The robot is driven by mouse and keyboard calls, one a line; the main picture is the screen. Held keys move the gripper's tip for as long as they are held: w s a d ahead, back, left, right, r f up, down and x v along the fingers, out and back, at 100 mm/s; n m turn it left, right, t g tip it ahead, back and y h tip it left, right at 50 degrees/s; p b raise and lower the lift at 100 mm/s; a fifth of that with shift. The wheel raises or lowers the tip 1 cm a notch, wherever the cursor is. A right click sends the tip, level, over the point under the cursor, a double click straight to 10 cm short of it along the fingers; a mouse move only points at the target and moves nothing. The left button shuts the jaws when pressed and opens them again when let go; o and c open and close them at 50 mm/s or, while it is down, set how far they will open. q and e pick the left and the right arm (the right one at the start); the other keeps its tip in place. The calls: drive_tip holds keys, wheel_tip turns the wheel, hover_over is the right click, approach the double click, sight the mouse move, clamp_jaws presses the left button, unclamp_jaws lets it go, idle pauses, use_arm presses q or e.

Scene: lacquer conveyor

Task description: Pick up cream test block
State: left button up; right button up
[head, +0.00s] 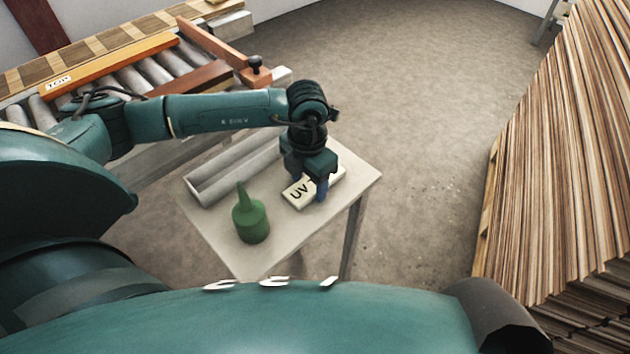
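The cream test block (298,194), marked "UV" in dark letters, lies on the small pale table (215,229) near its right side. My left gripper (317,188) points down over the block. One finger with a bluish tip shows in front of the block's near side. The other finger is hidden behind the gripper body, so I cannot tell whether the gripper is open or shut on the block. The block seems to rest on the tabletop. My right gripper is not in view.
A green bottle with a pointed nozzle (250,219) stands on the table, left of the block. A grey open channel tray (236,170) lies along the table's back left. A roller conveyor (131,80) is at upper left. A tall wood stack (560,150) stands at right.

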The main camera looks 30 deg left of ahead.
use_arm(q)
drive_tip(key=c, duration=0.7)
